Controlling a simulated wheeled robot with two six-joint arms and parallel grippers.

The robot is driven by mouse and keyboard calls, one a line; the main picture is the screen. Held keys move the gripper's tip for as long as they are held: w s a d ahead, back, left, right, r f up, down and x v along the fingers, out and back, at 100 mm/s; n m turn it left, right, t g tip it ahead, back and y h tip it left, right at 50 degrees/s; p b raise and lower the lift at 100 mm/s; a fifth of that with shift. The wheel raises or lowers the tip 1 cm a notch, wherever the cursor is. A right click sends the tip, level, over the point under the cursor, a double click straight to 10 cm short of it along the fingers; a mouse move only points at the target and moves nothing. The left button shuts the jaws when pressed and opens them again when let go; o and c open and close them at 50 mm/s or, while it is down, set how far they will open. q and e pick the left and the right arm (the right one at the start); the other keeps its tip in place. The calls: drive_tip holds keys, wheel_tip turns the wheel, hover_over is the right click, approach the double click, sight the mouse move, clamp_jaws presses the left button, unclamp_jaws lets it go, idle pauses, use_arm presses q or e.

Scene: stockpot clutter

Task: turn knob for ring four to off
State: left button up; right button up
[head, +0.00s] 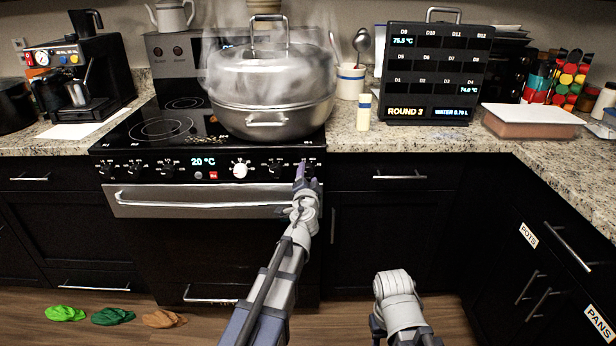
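The stove's front panel (222,176) carries a row of black knobs, a white knob (240,170) and a display reading 20 °C. My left gripper (302,176) is at the right end of this panel, in front of the rightmost knob (310,164), which it partly covers. I cannot tell whether its fingers touch the knob or are open or shut. Another black knob (276,168) is just left of it. The knob labels are too small to read, so I cannot tell which one is ring four. My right arm shows at the bottom; its gripper is not visible.
A large lidded stockpot (270,95) steams on the right part of the cooktop (160,128), above the panel. The oven handle (195,200) runs just below the knobs. A digital rack (435,75) and a small candle-like cylinder (364,112) stand on the right counter.

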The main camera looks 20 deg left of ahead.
use_arm(q)
drive_tip(key=shift+o, duration=0.6)
drive_tip(key=shift+s, duration=0.15)
drive_tip(key=v, duration=0.7)
drive_tip(key=shift+s, duration=0.25)
drive_tip(key=shift+d+r, duration=0.1)
